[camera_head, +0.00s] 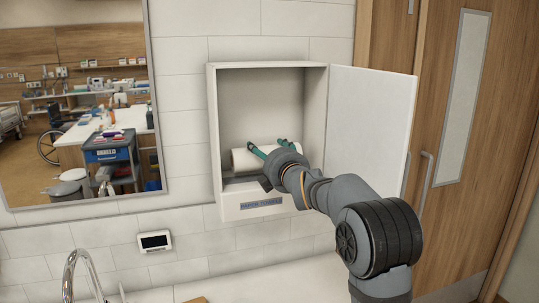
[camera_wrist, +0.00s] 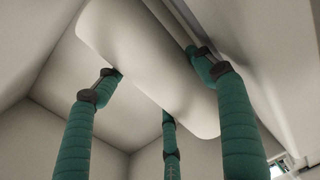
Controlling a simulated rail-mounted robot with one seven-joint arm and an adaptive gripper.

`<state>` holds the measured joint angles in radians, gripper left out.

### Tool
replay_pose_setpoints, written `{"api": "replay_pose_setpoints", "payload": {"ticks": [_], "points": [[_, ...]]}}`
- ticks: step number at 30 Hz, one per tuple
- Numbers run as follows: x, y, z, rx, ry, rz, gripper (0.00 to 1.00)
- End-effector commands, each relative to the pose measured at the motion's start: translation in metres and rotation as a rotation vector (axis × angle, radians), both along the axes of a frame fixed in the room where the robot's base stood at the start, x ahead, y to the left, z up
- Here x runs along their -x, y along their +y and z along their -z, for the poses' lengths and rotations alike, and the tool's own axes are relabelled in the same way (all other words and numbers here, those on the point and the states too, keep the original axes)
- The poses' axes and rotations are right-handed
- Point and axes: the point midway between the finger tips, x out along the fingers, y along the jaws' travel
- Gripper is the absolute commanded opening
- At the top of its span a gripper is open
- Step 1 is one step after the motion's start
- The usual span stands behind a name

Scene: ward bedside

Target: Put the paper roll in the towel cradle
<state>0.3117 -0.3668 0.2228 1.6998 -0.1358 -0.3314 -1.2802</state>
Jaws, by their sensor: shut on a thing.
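The white paper roll (camera_head: 241,159) lies on its side, low in the open white wall cabinet (camera_head: 212,120) whose front label seems to read paper towels. My gripper (camera_head: 266,148) reaches in from the lower right, its green fingers shut on the roll. In the wrist view, the pale roll (camera_wrist: 135,45) runs diagonally between the green, dark-jointed fingers of my gripper (camera_wrist: 155,82). My wrist hides the roll's right part in the head view. I cannot make out the cradle apart from the cabinet, nor whether the roll rests on anything.
The cabinet door (camera_head: 366,125) stands open to the right, close to my arm. A mirror (camera_head: 150,100) hangs on the left. A tap (camera_head: 85,268), a counter (camera_head: 255,280) and a small wall display (camera_head: 154,241) are below. A wooden door (camera_head: 440,110) is at right.

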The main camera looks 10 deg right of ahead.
Motion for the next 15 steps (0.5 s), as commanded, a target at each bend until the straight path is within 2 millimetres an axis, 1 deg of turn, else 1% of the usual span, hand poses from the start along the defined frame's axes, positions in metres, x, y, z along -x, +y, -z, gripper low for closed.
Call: {"api": "replay_pose_setpoints", "payload": {"ticks": [6, 14, 15], "points": [[-0.0054, 0.0009, 0.0036, 0.001, -0.003, -0.001, 0.36], [-0.0058, 0.0009, 0.0033, 0.001, -0.003, -0.001, 0.36], [-0.0058, 0.0009, 0.0033, 0.001, -0.003, -0.001, 0.7]]}}
